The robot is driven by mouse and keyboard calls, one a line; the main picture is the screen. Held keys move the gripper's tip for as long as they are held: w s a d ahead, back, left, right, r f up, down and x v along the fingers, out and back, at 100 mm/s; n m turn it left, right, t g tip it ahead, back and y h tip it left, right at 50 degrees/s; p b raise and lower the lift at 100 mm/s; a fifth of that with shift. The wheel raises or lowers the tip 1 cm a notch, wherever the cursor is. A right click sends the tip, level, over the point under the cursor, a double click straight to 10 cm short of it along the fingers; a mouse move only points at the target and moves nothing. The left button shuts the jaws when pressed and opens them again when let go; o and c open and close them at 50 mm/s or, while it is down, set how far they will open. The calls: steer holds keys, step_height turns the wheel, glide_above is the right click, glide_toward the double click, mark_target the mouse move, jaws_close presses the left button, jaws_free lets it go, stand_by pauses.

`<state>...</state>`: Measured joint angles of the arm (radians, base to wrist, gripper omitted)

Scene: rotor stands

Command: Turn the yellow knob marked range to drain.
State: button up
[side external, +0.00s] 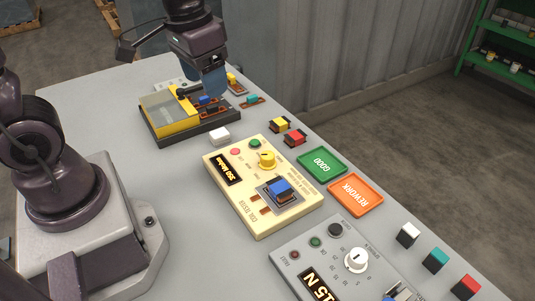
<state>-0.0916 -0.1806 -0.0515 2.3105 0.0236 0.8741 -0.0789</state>
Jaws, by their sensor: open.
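The yellow knob (266,160) sits on the top face of the cream coil tester (237,207), in the middle of the side view. The lettering around it is too small to read, so I cannot tell which mark its pointer faces. My gripper (213,92) is at the top, beyond and to the left of the knob, over the far end of the yellow and dark fixture (165,122). It is apart from the knob. Its bluish fingers overlap in this view. It is open, and I see nothing held.
A blue-topped part (281,187) sits on the tester near the knob. Red and yellow parts, a green tray (322,162) and an orange tray (355,193) stand to the right. A grey unit with a white knob (357,260) is in front. A white block (219,134) lies behind the tester.

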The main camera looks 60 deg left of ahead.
mark_target(268, 154)
steer(key=w+a+f+n+g, duration=0.15)
steer(key=w+f+n, duration=0.45)
steer(key=w+f, duration=0.65)
steer(key=f, duration=1.2)
steer(key=shift+w+d+f, duration=0.2)
steer(key=shift+w, duration=0.05)
steer(key=c, duration=0.9)
